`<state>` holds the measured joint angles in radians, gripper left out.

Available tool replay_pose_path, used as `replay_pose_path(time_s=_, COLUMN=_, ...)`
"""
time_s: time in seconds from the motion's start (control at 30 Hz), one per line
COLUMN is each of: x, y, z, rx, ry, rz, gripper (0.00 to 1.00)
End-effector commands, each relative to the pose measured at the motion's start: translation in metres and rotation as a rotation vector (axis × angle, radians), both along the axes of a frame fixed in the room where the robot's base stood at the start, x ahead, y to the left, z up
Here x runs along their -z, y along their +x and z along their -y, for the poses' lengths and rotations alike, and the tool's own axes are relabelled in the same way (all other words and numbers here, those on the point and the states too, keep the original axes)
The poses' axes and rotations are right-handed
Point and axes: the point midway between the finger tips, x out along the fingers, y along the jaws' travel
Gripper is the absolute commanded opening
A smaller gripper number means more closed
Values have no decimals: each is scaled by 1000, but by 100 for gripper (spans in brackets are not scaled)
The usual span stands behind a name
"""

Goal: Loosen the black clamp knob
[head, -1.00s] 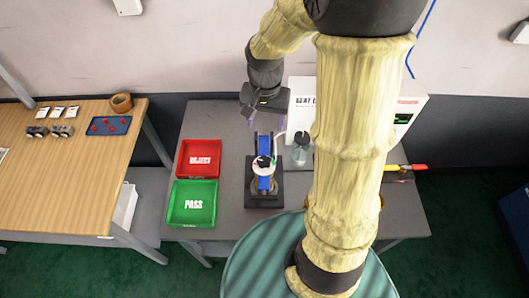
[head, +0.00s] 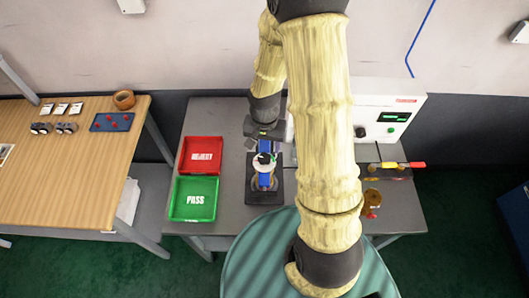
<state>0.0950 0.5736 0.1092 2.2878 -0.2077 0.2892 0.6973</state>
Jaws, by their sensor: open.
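The fixture stands on a black base (head: 264,193) in the middle of the grey bench, with a blue body (head: 265,180) and a round white part on top. A small dark piece (head: 264,158) sits on that white part; it may be the black clamp knob, but it is too small to be sure. My gripper (head: 265,137) is just behind and above the fixture, close to the white part. It is open, with nothing seen in it. Its fingertips are hard to make out, and I cannot tell whether they touch anything.
A red REJECT tray (head: 201,140) and a green PASS tray (head: 193,218) lie left of the fixture. A white test box (head: 407,103) with a black dial (head: 360,131) stands at the back right. A brass part (head: 371,201) and a red-yellow handle (head: 403,165) lie right of my arm.

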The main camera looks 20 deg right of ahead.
Motion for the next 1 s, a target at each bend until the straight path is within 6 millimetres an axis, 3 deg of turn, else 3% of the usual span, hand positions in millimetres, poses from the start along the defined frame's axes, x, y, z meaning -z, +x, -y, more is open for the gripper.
replay_pose_path(time_s=0.4, x=49, y=0, z=-1, rx=-3, ry=0, rz=-4, gripper=60)
replay_pose_path(time_s=0.83, x=58, y=0, z=0, rx=-1, ry=0, rz=1, gripper=60)
replay_pose_path(time_s=1.0, x=58, y=0, z=-1, rx=-4, ry=0, rz=1, gripper=29)
